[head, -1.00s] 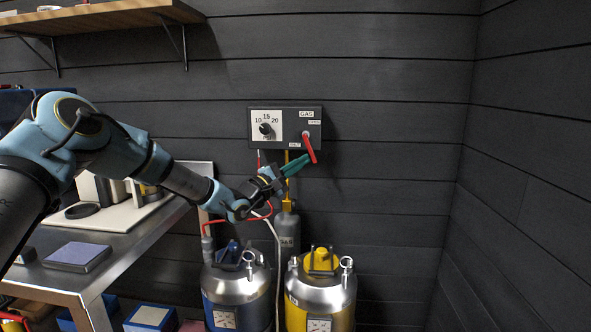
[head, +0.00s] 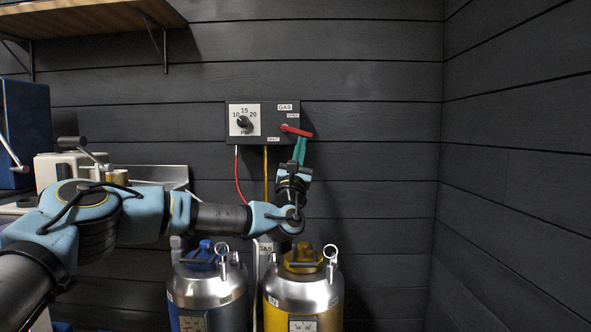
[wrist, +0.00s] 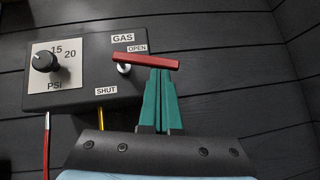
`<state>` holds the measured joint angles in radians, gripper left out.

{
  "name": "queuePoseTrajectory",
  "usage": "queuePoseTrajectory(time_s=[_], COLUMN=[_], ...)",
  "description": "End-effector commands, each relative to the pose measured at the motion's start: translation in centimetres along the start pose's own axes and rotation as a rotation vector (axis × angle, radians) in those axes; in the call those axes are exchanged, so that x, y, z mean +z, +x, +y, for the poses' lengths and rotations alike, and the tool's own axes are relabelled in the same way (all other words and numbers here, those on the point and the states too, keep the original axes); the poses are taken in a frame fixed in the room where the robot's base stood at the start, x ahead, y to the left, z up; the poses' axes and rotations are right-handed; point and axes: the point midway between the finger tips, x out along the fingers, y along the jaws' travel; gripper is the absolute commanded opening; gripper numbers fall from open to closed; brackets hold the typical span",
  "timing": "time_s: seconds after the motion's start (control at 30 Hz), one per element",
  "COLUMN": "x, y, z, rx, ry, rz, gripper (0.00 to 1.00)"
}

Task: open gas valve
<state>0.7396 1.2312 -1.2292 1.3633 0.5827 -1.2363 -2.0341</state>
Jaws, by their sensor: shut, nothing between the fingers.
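The gas valve's red lever (head: 297,130) is on the right side of the dark wall panel (head: 262,140). It points right, nearly level, tipped slightly down in the head view. In the wrist view the lever (wrist: 146,62) lies just below the OPEN label (wrist: 137,49), with its silver pivot (wrist: 123,69) at its left end. The SHUT label (wrist: 106,91) is lower left. My gripper (head: 301,142) has green fingers, closed together and empty. In the wrist view its fingertips (wrist: 160,74) are right under the lever's outer half, touching or almost touching it.
A PSI dial (head: 243,122) sits on the panel's left half. A red hose (head: 239,178) and a yellow pipe (head: 266,172) run down from it. A blue keg (head: 207,284) and a yellow keg (head: 303,288) stand below my gripper. The wall to the right is clear.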

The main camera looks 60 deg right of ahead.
Motion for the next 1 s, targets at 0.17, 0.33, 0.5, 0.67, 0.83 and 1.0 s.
queuePoseTrajectory(time_s=[0.17, 0.33, 0.5, 0.67, 0.83, 1.0], x=[0.2, 0.7, 1.0, 1.1, 1.2, 1.2], y=[0.2, 0.6, 0.9, 1.1, 1.2, 1.2], z=[-0.6, -0.8, -0.8, -0.7, -0.7, -0.8], rx=[0.085, 0.139, 0.170, 0.183, 0.184, 0.184], ry=[-0.086, -0.140, -0.171, -0.182, -0.184, -0.184], rz=[-0.002, -0.001, -0.001, -0.001, -0.001, -0.001], gripper=[0.00, 0.00, 0.00, 0.00, 0.00, 0.00])
